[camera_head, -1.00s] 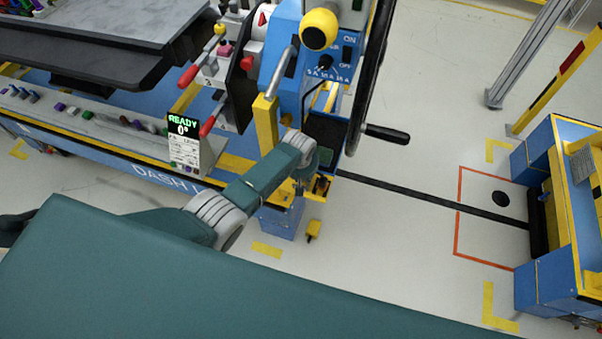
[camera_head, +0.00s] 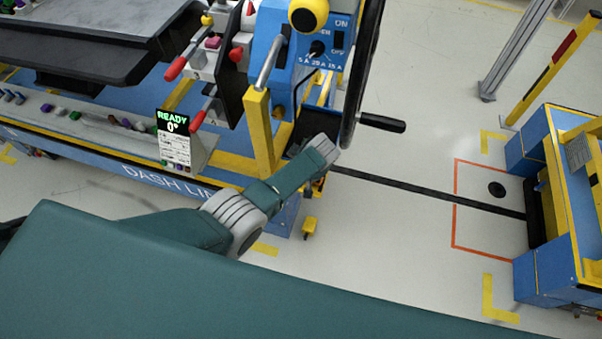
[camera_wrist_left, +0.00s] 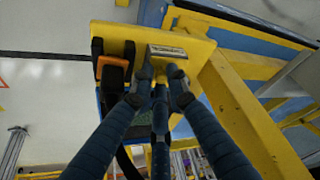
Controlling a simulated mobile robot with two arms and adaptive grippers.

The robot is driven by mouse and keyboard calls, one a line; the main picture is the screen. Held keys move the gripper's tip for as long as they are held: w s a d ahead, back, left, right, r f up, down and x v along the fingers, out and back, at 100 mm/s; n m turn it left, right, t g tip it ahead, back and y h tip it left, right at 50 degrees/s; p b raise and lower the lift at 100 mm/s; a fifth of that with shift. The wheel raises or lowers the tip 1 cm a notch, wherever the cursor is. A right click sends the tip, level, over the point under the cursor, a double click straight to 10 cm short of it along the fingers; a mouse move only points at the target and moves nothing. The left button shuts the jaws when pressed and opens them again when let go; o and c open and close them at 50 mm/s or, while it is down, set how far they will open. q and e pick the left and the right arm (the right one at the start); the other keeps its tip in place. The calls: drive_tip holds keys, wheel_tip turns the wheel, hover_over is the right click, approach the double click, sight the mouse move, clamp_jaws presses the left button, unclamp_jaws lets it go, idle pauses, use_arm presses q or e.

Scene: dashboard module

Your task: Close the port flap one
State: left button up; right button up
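In the left wrist view, the dark blue fingers of my left gripper (camera_wrist_left: 160,82) reach up to a yellow panel (camera_wrist_left: 205,48). Their tips are close together, in front of a small silver plate (camera_wrist_left: 167,52) on the panel. I cannot tell whether they touch it, or how far apart they are in depth. An orange-edged black part (camera_wrist_left: 113,72) stands just left of the fingertips. I cannot tell for certain which part is port flap one. In the head view, my left forearm reaches the foot of the blue console (camera_head: 265,45) and hides most of the gripper. My right gripper is not in view.
A large black handwheel (camera_head: 362,80) with a handle stands right of my wrist. A yellow post (camera_head: 259,130) rises close to its left. A display reading READY 0° (camera_head: 172,125) stands further left. The floor (camera_head: 400,230) to the right is mostly clear.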

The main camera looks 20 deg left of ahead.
use_arm(q)
drive_tip(key=o, duration=0.4)
drive_tip(key=shift+a, duration=0.2)
drive_tip(key=shift+c, duration=0.2)
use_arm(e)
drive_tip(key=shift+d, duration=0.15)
use_arm(q)
drive_tip(key=shift+d, duration=0.1)
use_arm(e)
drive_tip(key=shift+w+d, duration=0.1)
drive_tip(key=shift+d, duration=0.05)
use_arm(q)
drive_tip(key=shift+s+d+r, duration=0.15)
drive_tip(key=shift+d+r, duration=0.05)
drive_tip(key=shift+r, duration=0.25)
drive_tip(key=v, duration=1.1)
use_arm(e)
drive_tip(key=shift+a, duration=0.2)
